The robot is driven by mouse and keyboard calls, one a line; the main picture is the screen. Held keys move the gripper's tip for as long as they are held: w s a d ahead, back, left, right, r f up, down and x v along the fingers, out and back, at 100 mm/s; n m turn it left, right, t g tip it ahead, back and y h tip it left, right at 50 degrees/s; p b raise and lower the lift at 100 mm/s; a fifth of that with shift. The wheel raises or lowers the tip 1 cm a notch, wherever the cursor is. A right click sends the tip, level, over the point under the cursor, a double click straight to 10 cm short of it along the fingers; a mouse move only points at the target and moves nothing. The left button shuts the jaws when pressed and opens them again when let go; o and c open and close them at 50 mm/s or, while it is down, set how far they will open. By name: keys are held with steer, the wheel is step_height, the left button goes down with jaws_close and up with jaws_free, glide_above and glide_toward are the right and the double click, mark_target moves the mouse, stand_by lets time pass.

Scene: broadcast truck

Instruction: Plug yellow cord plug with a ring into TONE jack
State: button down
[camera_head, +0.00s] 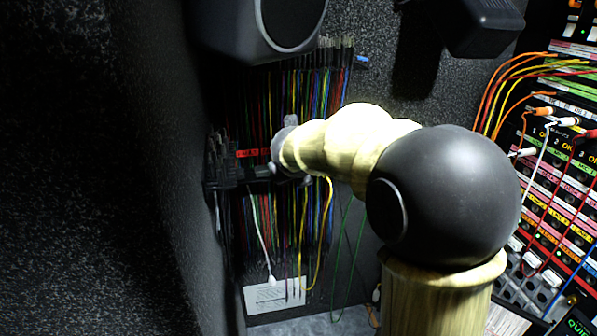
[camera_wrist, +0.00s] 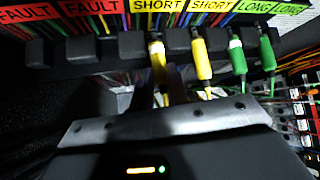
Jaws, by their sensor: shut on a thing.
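The yellow cord plug with a pale ring (camera_wrist: 157,48) sits in a slot of the dark rack under the first SHORT label in the wrist view. My gripper (camera_wrist: 161,76) is shut on it from below; its dark fingers partly hide the lower plug and cord. In the head view my gripper (camera_head: 284,152) reaches the cord rack on the back wall, with its fingertips largely hidden. The jack panel (camera_head: 562,180) stands at the far right with several cords plugged in. I cannot make out a TONE label.
A plain yellow plug (camera_wrist: 202,58) hangs just right of the held one. A ringed green plug (camera_wrist: 237,56) and another green plug (camera_wrist: 267,53) hang farther right. Slots at left look empty. A dark speaker (camera_head: 258,28) juts out above; a white sheet (camera_head: 275,295) is below.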

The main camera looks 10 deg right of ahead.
steer(key=shift+r, duration=0.15)
steer(key=shift+r+p, duration=1.15)
steer(key=shift+p, duration=0.3)
steer(key=shift+s, duration=1.55)
steer(key=shift+w+f, duration=0.1)
